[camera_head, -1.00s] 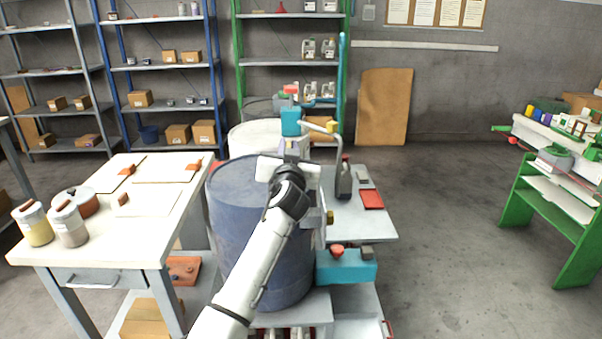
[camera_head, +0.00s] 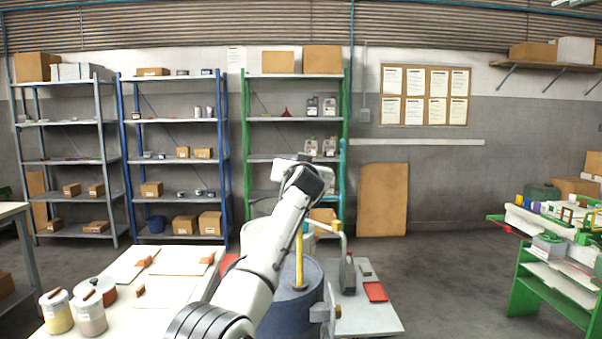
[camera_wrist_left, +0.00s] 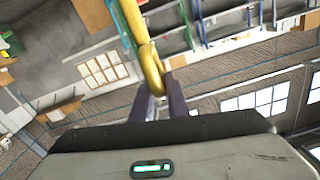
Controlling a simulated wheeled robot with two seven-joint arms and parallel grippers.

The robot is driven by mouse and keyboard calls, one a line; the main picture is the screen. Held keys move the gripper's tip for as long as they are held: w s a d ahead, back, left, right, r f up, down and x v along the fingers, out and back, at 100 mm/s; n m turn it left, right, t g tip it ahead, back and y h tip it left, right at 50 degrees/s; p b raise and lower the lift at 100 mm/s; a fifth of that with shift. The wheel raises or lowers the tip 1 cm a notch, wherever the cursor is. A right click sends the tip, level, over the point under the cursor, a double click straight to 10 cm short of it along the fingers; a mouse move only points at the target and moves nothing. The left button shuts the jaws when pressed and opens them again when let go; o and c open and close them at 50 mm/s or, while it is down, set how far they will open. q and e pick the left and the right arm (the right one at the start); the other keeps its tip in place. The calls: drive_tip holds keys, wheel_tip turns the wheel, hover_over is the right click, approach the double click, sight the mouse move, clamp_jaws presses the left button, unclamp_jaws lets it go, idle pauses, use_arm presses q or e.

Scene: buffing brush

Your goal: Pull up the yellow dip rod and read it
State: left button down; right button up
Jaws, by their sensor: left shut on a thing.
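The yellow dip rod (camera_head: 299,258) stands upright out of the blue drum (camera_head: 312,301), with a long piece of it showing above the lid. My arm hides its upper end in the head view. In the left wrist view, the yellow loop handle (camera_wrist_left: 150,68) sits between the dark fingers. My left gripper (camera_wrist_left: 160,88) is shut on that handle, high above the drum. Any marks on the rod are too small to read. My right gripper is in no view.
A white table (camera_head: 150,315) with jars (camera_head: 91,313) stands to the left. A grey cart top (camera_head: 355,315) with a red item (camera_head: 376,291) is to the right of the drum. A green bench (camera_head: 550,285) is at the far right. Shelves line the back wall.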

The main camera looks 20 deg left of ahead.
use_arm(q)
drive_tip(key=shift+a+r, duration=0.15)
drive_tip(key=shift+r, duration=0.25)
drive_tip(key=c, duration=1.8)
unclamp_jaws()
drive_tip(key=shift+f, duration=0.15)
drive_tip(key=shift+o, duration=0.2)
drive_tip(key=shift+s, duration=0.1)
drive_tip(key=shift+s+d+f+b, duration=0.1)
drive_tip(key=shift+s+d+b, duration=0.2)
drive_tip(key=shift+s+d, duration=0.15)
drive_tip(key=b+v, duration=0.2)
drive_tip(key=v, duration=0.7)
drive_tip(key=shift+a, duration=0.15)
drive_tip(key=shift+s, duration=0.1)
